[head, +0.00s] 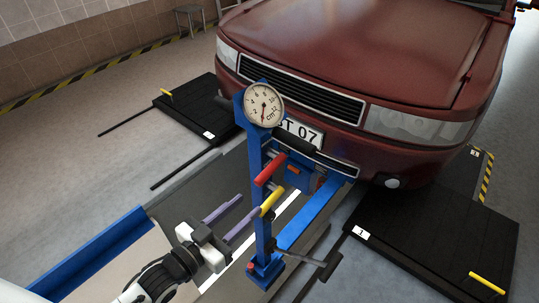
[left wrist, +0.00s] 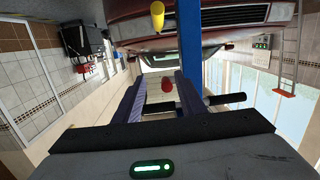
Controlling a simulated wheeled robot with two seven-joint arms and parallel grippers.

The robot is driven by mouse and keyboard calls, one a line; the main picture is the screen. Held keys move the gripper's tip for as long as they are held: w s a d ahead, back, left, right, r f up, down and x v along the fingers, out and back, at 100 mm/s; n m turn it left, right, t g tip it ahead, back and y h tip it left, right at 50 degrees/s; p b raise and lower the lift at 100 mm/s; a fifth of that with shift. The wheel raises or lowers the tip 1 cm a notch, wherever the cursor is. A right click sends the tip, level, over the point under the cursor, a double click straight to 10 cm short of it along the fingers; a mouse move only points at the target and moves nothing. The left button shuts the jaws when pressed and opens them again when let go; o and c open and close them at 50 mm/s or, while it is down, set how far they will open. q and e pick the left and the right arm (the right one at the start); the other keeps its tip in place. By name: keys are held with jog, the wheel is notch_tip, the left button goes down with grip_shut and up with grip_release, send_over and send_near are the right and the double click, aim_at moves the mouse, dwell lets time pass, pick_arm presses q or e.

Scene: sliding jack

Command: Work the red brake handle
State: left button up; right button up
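The red brake handle (head: 270,170) sticks out from the blue jack post (head: 258,150), above a yellow handle (head: 272,202). My left gripper (head: 249,204) points at the post with its two purple fingers spread and nothing between them. In the head view its tips are just below and left of the red handle's near end. In the left wrist view the red handle (left wrist: 167,87) appears end-on between the open fingers (left wrist: 160,80), seemingly beyond the tips; the exact gap is unclear. The yellow handle (left wrist: 157,17) is at the top there. My right gripper is not in view.
A round dial gauge (head: 264,105) tops the post, with a black grip (head: 294,139) beside it. A red car (head: 350,65) stands close behind the jack. Black plates (head: 430,235) lie on both sides. A dark pedal or lever (head: 325,266) sits low at right.

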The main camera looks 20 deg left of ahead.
aim_at(269, 172)
pick_arm(q)
jog(key=shift+t+h, duration=0.4)
jog(key=shift+t, duration=0.1)
jog(key=r, duration=0.1)
jog(key=w+r, duration=0.2)
jog(key=shift+a+r, duration=0.3)
jog(key=shift+r, duration=0.05)
jog(key=x, duration=0.9)
jog(key=shift+w+d+f, duration=0.15)
jog(key=shift+w+d, duration=0.05)
jog(key=shift+w, duration=0.1)
grip_shut()
